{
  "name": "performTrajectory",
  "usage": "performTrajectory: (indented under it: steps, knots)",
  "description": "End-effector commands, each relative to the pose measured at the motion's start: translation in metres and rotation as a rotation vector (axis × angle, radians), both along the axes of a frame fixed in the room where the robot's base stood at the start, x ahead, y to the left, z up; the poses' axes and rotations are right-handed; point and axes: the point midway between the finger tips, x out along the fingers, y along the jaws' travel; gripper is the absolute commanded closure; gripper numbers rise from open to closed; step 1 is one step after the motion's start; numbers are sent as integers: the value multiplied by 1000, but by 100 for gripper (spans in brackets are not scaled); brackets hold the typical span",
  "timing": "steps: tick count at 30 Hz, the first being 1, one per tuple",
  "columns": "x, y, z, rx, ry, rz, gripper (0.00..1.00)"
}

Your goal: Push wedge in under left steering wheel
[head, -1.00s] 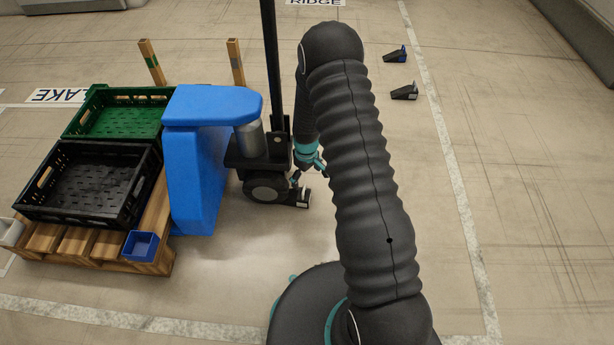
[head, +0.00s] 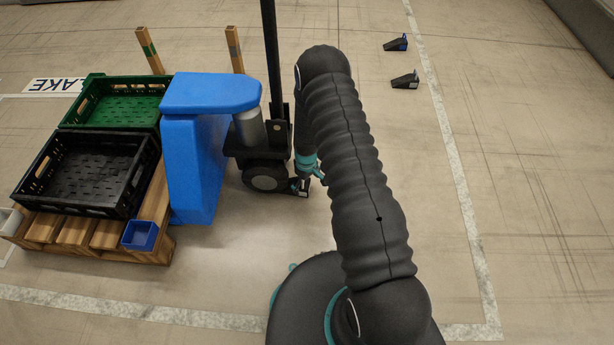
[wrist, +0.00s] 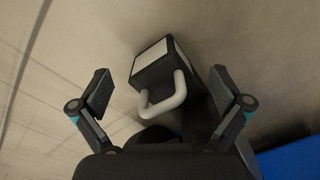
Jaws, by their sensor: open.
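The dark steering wheel (head: 265,178) stands on the floor under the blue truck (head: 205,140). A black wedge (head: 301,189) lies on the floor at its right side, with its outer end visible. Whether the wedge touches the wheel cannot be told. In the wrist view the wedge (wrist: 150,68) has a pale end face and a white loop handle (wrist: 168,101). My gripper (wrist: 160,92) is open, with one finger on either side of the handle and gaps to both. In the head view my arm hides part of the gripper.
A wooden pallet (head: 152,250) at left carries a green crate (head: 120,80), a black crate (head: 140,178) and a small blue bin (head: 140,235). Two other wedges (head: 405,80) (head: 397,44) lie on the right floor. Free floor lies around them.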

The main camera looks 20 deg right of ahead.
Motion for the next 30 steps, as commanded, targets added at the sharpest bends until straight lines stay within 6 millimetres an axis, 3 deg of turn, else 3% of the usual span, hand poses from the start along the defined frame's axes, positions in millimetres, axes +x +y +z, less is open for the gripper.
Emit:
performTrajectory:
  steps: [6, 19, 28, 30]
  knots:
    - [0, 0, -23, 0, 0, 0, 0]
    - [0, 0, -28, 1, -1, 0, 3]
    - [0, 0, -28, 1, -1, 0, 78]
    - [0, 0, -28, 1, -1, 0, 78]
